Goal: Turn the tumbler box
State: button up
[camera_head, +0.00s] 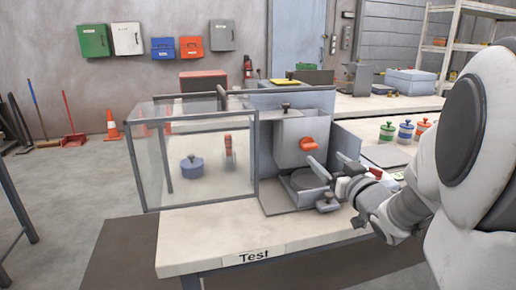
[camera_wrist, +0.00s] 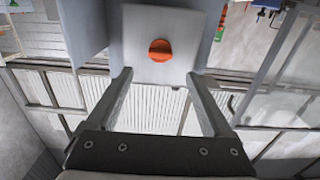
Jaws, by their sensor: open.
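A grey box with an orange knob (camera_head: 309,144) on its front stands in a grey frame on the table. I take this grey box (camera_head: 287,140) for the tumbler box, though no label shows. It has a small dark knob (camera_head: 285,106) on top. In the wrist view, the box's pale face (camera_wrist: 185,18) and orange knob (camera_wrist: 160,50) are ahead of my gripper (camera_wrist: 158,74). The fingers are open, spread either side of the knob's line, with nothing between them. In the head view, my gripper (camera_head: 302,174) is low in front of the box. Contact cannot be told.
A clear-walled enclosure (camera_head: 150,165) stands left of the box, with a blue-grey lidded pot (camera_head: 193,169) seen through it. Blue, green and red-orange pots (camera_head: 405,131) stand at right. The table's front edge (camera_head: 250,258) carries a "Test" label.

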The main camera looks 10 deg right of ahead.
aim_at(312, 147)
jog(key=w+b, duration=0.1)
jog(key=w, duration=0.7)
jog(key=shift+w+a, duration=0.15)
grip_shut()
